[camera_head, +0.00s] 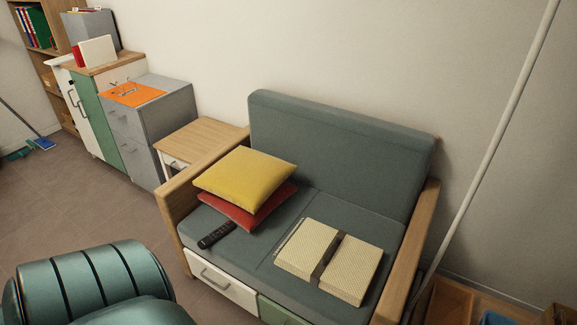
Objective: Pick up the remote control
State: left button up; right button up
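The remote control (216,235) is dark and long with small buttons. It lies flat on the left seat cushion of the grey-green sofa (340,140), near the front edge. It lies in front of a red cushion (247,210), which has a yellow cushion (245,173) on top of it. I cannot tell whether the remote touches the red cushion. Neither of my grippers is in view.
A cream strapped bundle (300,247) lies on the right seat. Wooden armrests flank the sofa, with a side table (203,138) on its left. A ribbed teal chair-like shape (90,280) fills the lower left. A pale pole (500,130) leans at right.

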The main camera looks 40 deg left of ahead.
aim_at(212, 238)
jog(key=u, duration=2)
